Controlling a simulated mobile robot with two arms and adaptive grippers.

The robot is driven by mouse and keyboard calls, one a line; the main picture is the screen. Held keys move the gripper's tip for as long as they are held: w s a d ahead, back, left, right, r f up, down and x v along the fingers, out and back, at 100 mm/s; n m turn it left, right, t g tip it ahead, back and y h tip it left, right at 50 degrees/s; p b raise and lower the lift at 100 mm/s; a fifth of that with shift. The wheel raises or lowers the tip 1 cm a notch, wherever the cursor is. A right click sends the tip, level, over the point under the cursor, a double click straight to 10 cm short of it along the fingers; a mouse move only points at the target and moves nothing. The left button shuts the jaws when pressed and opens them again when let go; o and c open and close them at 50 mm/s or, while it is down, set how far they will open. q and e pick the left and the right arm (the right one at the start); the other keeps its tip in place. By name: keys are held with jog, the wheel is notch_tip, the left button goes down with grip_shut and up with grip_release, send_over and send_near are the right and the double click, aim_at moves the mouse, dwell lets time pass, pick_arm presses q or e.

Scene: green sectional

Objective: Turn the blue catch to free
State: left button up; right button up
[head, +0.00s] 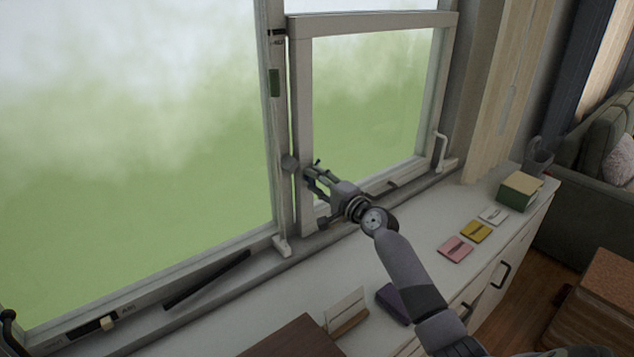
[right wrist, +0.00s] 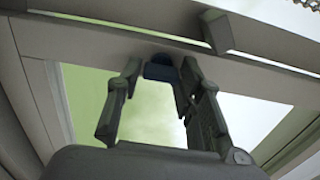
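The blue catch (right wrist: 160,69) shows in the right wrist view, on the pale window frame between my fingertips. In the head view the gripper hides most or all of it, and I cannot tell its turn. My right gripper (head: 312,175) is at the left upright of the hinged window sash (head: 304,120). In the right wrist view my right gripper (right wrist: 160,76) has its fingers apart, one on each side of the catch. I cannot make out firm contact.
A white handle (head: 441,150) is at the sash's right side. The white counter (head: 285,290) below holds pink (head: 455,249), yellow (head: 476,231) and white cards, a purple block (head: 393,303) and a green box (head: 520,191).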

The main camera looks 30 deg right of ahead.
jog(key=shift+o, duration=1.4)
jog(key=s, duration=1.2)
jog(key=shift+d, duration=0.45)
